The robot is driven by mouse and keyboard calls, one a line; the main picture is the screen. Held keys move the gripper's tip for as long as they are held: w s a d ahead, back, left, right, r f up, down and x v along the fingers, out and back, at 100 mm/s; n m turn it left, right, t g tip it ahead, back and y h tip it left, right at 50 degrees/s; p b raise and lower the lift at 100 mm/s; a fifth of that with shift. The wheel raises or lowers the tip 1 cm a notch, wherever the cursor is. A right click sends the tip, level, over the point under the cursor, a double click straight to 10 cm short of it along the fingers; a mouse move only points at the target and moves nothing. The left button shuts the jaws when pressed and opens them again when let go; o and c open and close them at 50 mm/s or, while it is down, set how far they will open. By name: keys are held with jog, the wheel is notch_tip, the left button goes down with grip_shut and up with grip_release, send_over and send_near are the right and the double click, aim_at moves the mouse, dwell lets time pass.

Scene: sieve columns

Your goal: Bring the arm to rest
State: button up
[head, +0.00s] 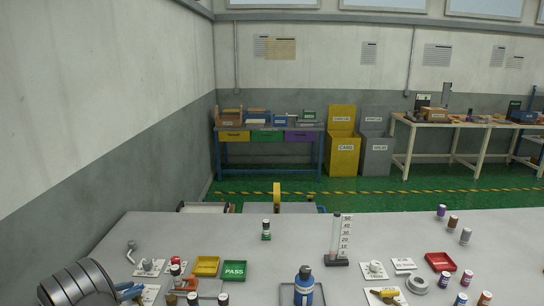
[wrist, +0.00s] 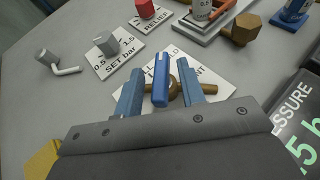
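In the wrist view my gripper (wrist: 162,80) is open, with its two blue fingers spread. A blue lever handle (wrist: 161,72) on a brass valve (wrist: 177,82) stands between the fingers, with a visible gap on each side. The valve sits on a white card (wrist: 205,68) whose lettering is partly hidden by the fingers. In the head view my gripper (head: 130,291) is low at the left, over the near left part of the grey table (head: 190,228).
Close by are a grey SET knob (wrist: 106,43), a red RELIEF knob (wrist: 145,9), a brass hex fitting (wrist: 246,28) and a dark pressure display (wrist: 300,115). A graduated tube (head: 336,235) and blue bottle (head: 304,284) stand mid-table. The table's back left is clear.

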jog(key=shift+s+d+n+t+y, duration=0.15)
jog(key=shift+n+t+y, duration=0.65)
jog(key=shift+n+y, duration=0.75)
